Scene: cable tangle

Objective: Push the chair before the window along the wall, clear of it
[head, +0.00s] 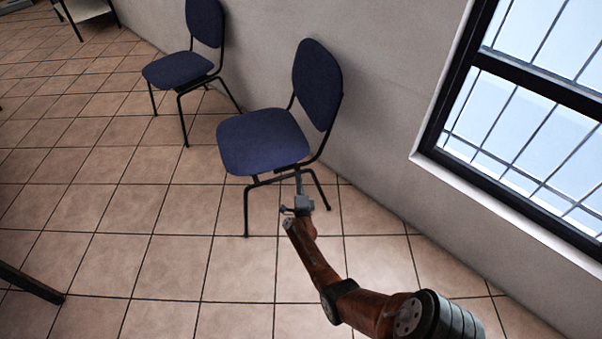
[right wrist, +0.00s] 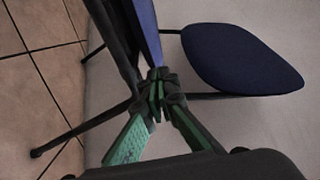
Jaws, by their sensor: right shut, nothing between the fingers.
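The nearer chair (head: 262,141) has a dark blue seat and backrest on a black metal frame. It stands upright on the floor beside the wall, to the left of the window (head: 530,125) in the head view. My right gripper (head: 298,178) is shut and empty at the window-side edge of the seat, by the frame. In the right wrist view the closed green-padded fingers (right wrist: 155,92) are by the dark frame, with the blue backrest (right wrist: 243,60) beyond. I cannot tell whether they touch the chair. My left gripper is not in view.
A second blue chair (head: 180,69) stands further along the wall, with a gap of floor between the two. A white table or shelf (head: 85,10) shows at the far top left. A dark bar (head: 30,283) lies at the left edge. The tiled floor (head: 110,235) in front is clear.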

